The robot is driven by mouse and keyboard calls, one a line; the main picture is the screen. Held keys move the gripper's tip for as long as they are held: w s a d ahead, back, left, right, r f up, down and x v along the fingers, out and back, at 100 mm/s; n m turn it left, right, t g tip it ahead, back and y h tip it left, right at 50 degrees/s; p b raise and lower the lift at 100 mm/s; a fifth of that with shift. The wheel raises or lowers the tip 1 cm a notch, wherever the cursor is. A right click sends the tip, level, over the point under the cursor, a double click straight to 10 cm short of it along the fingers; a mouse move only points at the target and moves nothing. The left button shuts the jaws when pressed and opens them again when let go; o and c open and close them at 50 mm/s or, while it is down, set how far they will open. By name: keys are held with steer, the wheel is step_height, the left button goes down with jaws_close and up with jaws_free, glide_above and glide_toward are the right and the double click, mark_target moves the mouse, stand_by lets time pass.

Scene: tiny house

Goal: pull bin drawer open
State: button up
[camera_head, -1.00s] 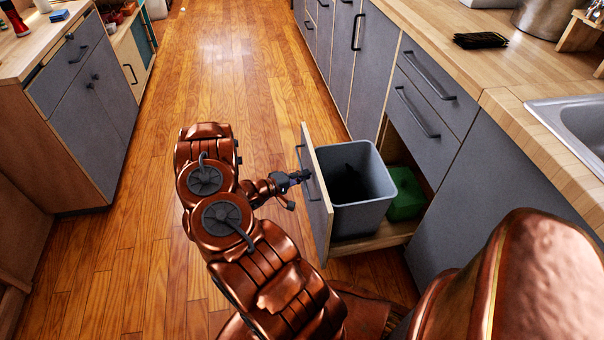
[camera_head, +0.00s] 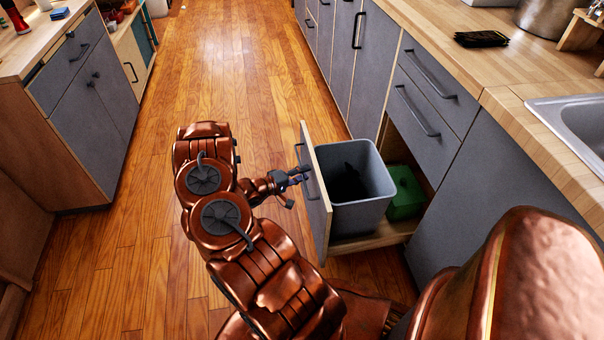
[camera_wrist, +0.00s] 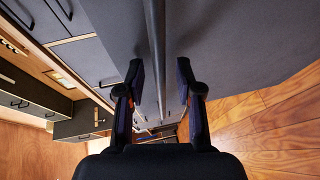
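The bin drawer (camera_head: 322,222) is pulled out from the right-hand cabinets, with a grey bin (camera_head: 362,212) standing in it. The drawer's dark bar handle (camera_head: 299,155) is on its front, facing left. My gripper (camera_head: 298,178) is at this handle, left of the drawer front. In the wrist view the handle (camera_wrist: 155,40) runs between the two fingers of my gripper (camera_wrist: 160,78), with visible gaps on both sides. The fingers are apart and not closed on the bar. The drawer's inner end is hidden inside the cabinet.
A green container (camera_head: 405,193) sits behind the bin. Closed drawers (camera_head: 425,140) and a counter with a sink (camera_head: 575,115) are to the right. A cabinet (camera_head: 85,110) stands on the left. The wooden floor (camera_head: 225,80) between is clear.

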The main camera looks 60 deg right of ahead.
steer(key=v, duration=1.2)
stand_by(0.5)
